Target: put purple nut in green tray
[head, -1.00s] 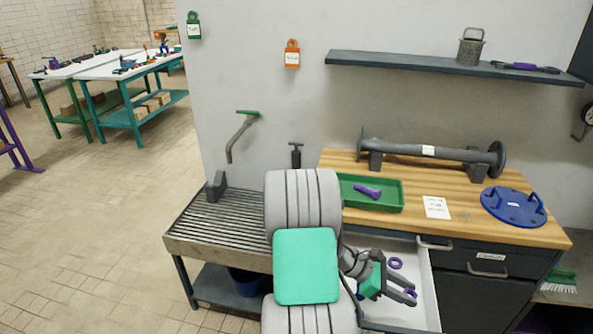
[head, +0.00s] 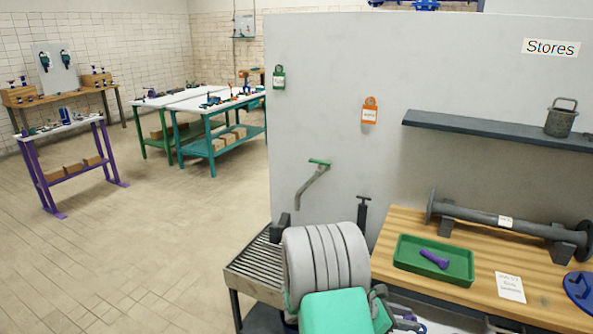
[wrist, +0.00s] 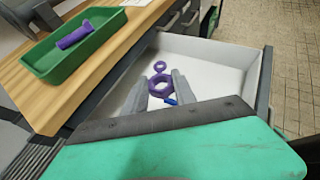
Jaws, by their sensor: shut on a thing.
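My gripper (wrist: 161,84) is shut on the purple nut (wrist: 160,91), which sits between its two grey fingertips in the wrist view. The fingers are over the white inside of an open drawer. I cannot tell whether the nut still touches the drawer floor. The green tray (head: 399,262) lies on the wooden bench top, and a purple bolt (head: 434,259) lies in it. The tray also shows at upper left in the wrist view (wrist: 50,72). In the head view the gripper is mostly hidden low behind my arm.
A second purple ring (wrist: 160,66) and a small blue piece (wrist: 168,101) are in the drawer (wrist: 215,60). On the wooden bench (head: 460,287) are a flanged grey pipe (head: 510,221), a white card (head: 510,287) and a blue disc (head: 580,288). A slatted metal stand (head: 254,270) adjoins it.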

